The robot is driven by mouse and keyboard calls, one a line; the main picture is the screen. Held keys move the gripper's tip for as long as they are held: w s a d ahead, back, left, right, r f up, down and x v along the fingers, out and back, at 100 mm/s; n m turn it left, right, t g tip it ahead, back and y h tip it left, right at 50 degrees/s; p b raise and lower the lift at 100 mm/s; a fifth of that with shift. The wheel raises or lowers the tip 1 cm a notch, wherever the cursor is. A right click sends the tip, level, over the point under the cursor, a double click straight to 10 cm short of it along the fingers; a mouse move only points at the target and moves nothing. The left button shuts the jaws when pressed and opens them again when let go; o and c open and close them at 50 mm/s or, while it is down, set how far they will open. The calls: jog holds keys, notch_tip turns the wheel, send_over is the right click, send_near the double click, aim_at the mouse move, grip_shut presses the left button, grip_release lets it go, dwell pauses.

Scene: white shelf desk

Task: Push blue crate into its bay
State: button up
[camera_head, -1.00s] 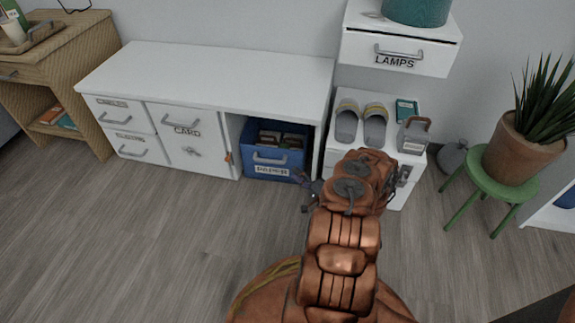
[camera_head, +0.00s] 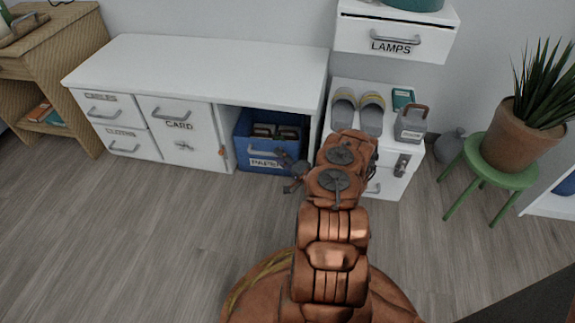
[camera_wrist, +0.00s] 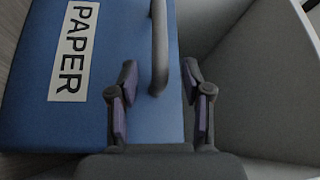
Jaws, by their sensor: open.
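The blue crate (camera_head: 242,131) stands on the floor in the open bay (camera_head: 312,122) at the right end of the white desk. Its front carries a PAPER label and a handle, and items show inside it. The wrist view shows its blue front (camera_wrist: 30,90), with the label to the left and the grey handle (camera_wrist: 159,45) at top centre. My gripper (camera_head: 290,174) is open and empty at the crate's front right. In the wrist view my gripper (camera_wrist: 158,85) has one finger on each side of the handle's near end. Whether it touches the crate cannot be told.
The white desk (camera_head: 200,65) has drawers and a CARD door left of the bay. A white cabinet (camera_head: 385,185) with slippers and a small grey box stands right. A potted plant on a green stool (camera_head: 500,176) is farther right. The floor (camera_head: 130,230) in front is clear.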

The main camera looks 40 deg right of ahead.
jog(key=shift+w+a, duration=0.1)
jog(key=shift+w, duration=0.7)
grip_shut()
dwell(0.3)
